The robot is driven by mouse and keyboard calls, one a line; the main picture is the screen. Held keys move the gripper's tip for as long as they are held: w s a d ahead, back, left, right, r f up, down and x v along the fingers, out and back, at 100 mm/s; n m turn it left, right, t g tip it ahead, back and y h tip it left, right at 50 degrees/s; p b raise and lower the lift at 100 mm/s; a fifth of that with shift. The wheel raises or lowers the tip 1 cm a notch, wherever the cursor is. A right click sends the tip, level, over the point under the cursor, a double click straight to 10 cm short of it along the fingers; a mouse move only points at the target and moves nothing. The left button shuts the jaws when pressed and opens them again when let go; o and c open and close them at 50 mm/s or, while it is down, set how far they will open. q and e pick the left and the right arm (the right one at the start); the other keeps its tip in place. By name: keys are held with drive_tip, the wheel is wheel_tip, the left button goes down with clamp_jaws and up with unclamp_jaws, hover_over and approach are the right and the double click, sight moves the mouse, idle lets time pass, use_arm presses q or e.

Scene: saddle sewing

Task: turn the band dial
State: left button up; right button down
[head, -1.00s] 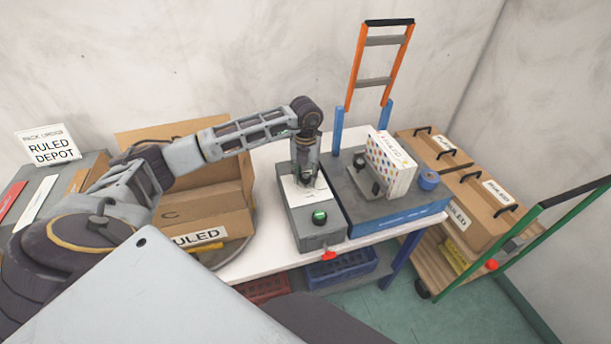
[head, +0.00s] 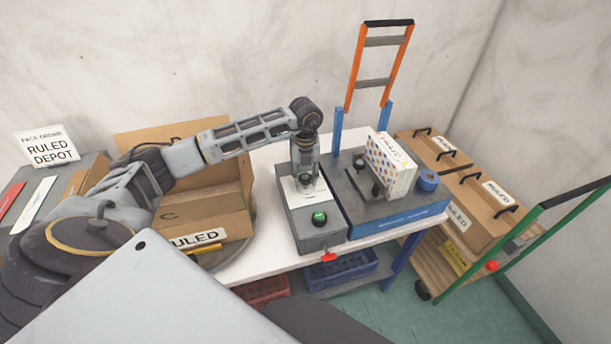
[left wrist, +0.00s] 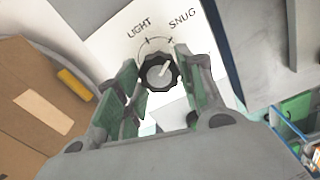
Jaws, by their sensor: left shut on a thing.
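The band dial (left wrist: 158,74) is a black scalloped knob with a pale pointer line. It sits on a white panel printed LIGHT on the left and SNUG on the right, with an arc between them. The pointer tilts up and right, toward the SNUG side. My left gripper (left wrist: 160,82) is shut on the dial, with a green-padded finger on each side. In the head view my left gripper (head: 306,183) points down at the top of the grey machine (head: 318,240), largely hiding the dial there. My right gripper is not in view.
A green button (head: 319,218) is on the machine's near end, with a red part (head: 328,257) below. A dotted box (head: 391,166) stands on the dark unit to the right. An open cardboard box (head: 215,225) is at left. A cart with boxes (head: 480,205) stands at right.

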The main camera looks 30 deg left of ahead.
sight(306, 177)
use_arm(q)
drive_tip(key=o, duration=1)
drive_tip(key=shift+r, duration=0.1)
drive_tip(key=shift+r, duration=5.95)
drive_tip(key=shift+f, duration=0.1)
